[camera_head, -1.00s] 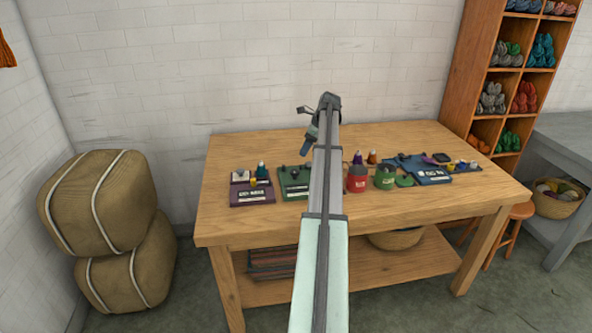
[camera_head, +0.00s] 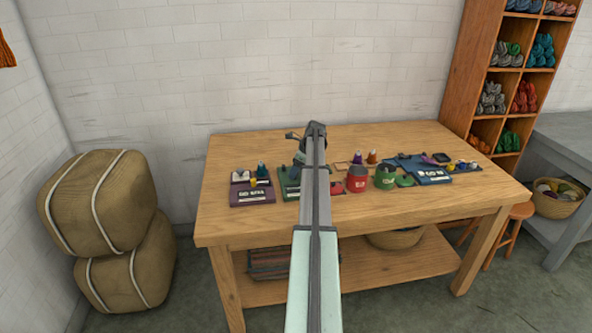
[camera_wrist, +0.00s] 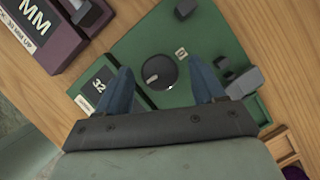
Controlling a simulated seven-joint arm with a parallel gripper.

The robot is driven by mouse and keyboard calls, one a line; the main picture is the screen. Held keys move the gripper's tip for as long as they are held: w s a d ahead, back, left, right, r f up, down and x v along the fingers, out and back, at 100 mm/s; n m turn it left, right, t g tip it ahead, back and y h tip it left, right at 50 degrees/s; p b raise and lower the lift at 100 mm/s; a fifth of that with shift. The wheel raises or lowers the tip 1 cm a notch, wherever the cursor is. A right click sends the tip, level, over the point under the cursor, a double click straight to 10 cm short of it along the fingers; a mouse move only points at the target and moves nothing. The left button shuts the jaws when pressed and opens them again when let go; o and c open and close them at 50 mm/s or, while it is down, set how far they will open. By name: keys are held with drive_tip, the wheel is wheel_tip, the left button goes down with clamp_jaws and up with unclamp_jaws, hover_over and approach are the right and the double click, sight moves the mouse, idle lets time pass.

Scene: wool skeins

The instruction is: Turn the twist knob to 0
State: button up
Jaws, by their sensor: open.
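The twist knob (camera_wrist: 159,72) is a round dark knob with a light pointer mark, set on a green board (camera_wrist: 157,37) in the wrist view. In the head view the green board (camera_head: 288,190) shows at the table's left middle, and my arm hides the knob.
A purple board (camera_head: 252,195) stands left of the green one. Red (camera_head: 358,179) and green (camera_head: 385,177) containers and a blue board (camera_head: 432,177) stand to the right. The table's (camera_head: 300,230) front strip is clear.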

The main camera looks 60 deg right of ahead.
drive_tip(key=shift+c, duration=0.3)
drive_tip(key=c, duration=1)
drive_tip(key=shift+o, duration=0.2)
drive_tip(key=n, duration=0.2)
drive_tip(key=n+y, duration=0.1)
drive_tip(key=shift+w+d+n, duration=0.15)
drive_tip(key=shift+n, duration=0.25)
drive_tip(key=n+g+y, duration=0.1)
drive_tip(key=n, duration=0.3)
drive_tip(key=shift+w+n+g+y, duration=0.1)
drive_tip(key=shift+n+g+y, duration=0.2)
drive_tip(key=shift+g+y, duration=0.1)
drive_tip(key=n, duration=0.2)
drive_tip(key=n+g, duration=0.1)
drive_tip(key=n, duration=0.1)
drive_tip(key=shift+w+g+y, duration=0.1)
drive_tip(key=shift+g+y, duration=0.2)
drive_tip(key=shift+n+g, duration=0.8)
drive_tip(key=shift+n, duration=1.4)
